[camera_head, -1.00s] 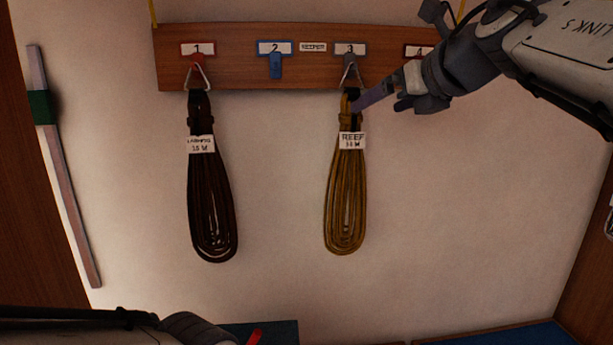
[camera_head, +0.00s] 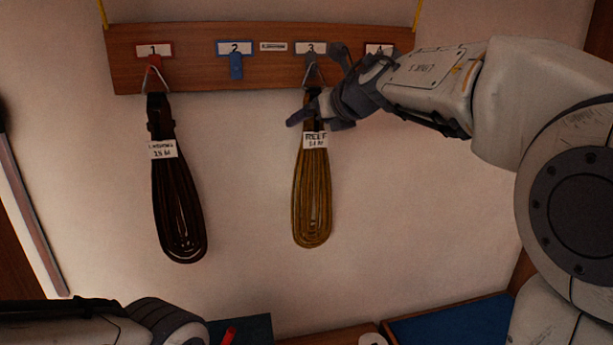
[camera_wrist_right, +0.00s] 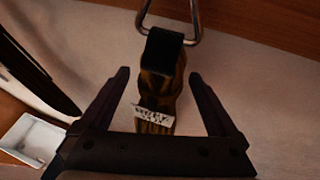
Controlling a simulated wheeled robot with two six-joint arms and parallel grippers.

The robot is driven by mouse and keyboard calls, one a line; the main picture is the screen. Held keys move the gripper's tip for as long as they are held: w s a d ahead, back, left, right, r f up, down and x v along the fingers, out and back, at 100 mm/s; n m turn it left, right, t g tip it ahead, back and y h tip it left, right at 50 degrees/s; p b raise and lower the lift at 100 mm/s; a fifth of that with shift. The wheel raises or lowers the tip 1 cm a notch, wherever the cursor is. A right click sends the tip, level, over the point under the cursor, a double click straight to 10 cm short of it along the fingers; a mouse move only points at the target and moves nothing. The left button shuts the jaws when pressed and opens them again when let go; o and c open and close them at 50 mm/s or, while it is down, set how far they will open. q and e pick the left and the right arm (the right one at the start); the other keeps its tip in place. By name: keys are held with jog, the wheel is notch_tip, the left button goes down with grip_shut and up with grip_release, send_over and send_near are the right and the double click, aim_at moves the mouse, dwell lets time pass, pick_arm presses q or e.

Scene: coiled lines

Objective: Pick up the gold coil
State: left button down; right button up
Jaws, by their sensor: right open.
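The gold coil (camera_head: 312,195) hangs upright from a metal ring on hook 3 (camera_head: 311,62), with a white "REEF" label at its upper part. My right gripper (camera_head: 314,119) is at the coil's neck, just above the label. In the right wrist view my right gripper (camera_wrist_right: 158,76) is open, one finger on each side of the gold coil (camera_wrist_right: 160,88), with visible gaps at both sides. The coil's lower loops are hidden there. Part of my left arm shows at the bottom left of the head view; its fingers are not visible.
A dark brown coil (camera_head: 180,210) hangs from red hook 1 (camera_head: 154,62). Blue hook 2 (camera_head: 236,66) is empty. The hooks sit on a wooden board (camera_head: 195,75) on a pale wall. A blue-lined tray (camera_head: 450,325) is below at the right. The wall between the coils is clear.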

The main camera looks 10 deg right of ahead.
grip_shut()
jog(key=shift+r, duration=0.1)
jog(key=shift+r, duration=0.1)
